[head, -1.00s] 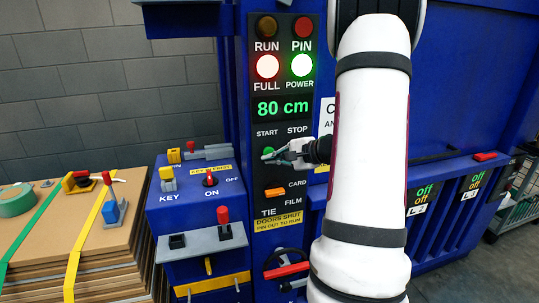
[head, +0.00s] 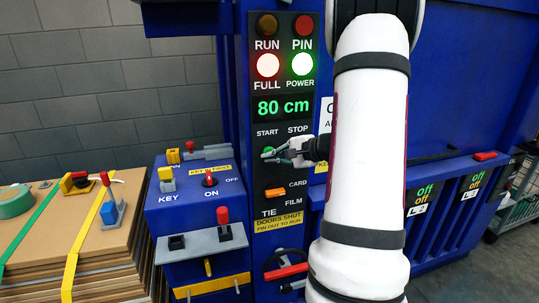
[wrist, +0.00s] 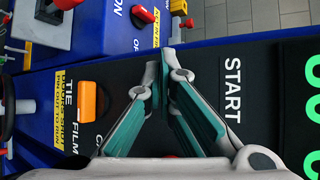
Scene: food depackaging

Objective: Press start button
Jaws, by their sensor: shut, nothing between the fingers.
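The start button (head: 268,151) is a green round button under the START label on the black control panel (head: 262,215). My gripper (head: 266,156) is in front of it, reaching in from the right, with its fingertips overlapping the button. I cannot tell whether they touch it. In the wrist view my gripper (wrist: 165,62) has its teal-padded fingers shut with nothing between them, beside the START label (wrist: 232,88). The button is hidden there. The stop button's place under the STOP label is covered by my gripper in the head view.
The orange CARD/FILM switch (head: 275,192) is below my gripper. A blue key box (head: 195,200) and grey shelf (head: 203,244) with a red-handled lever (head: 223,217) stand left. The display (head: 283,107) reads 80 cm. The FULL (head: 267,65) and POWER (head: 301,64) lamps are lit.

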